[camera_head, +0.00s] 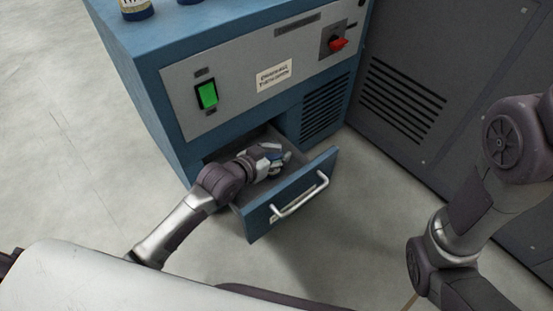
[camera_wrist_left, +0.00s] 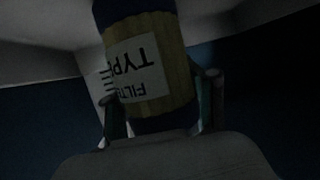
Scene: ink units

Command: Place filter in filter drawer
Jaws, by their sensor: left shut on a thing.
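The filter (camera_wrist_left: 174,70) is a yellowish cylinder with dark blue ends and a white label with "FILTER TYPE" lettering, upside down in the left wrist view. My left gripper (camera_wrist_left: 160,108) is shut on it, one finger on each side. The filter drawer (camera_head: 290,198) is pulled out of the blue cabinet, with a silver handle on its front. In the head view my left gripper (camera_head: 277,160) is over or inside the open drawer; the filter is mostly hidden there. Whether the filter touches the drawer floor I cannot tell. My right arm shows at the right, its gripper out of view.
A grey cabinet (camera_head: 425,75) stands at the right. Floor in front is clear.

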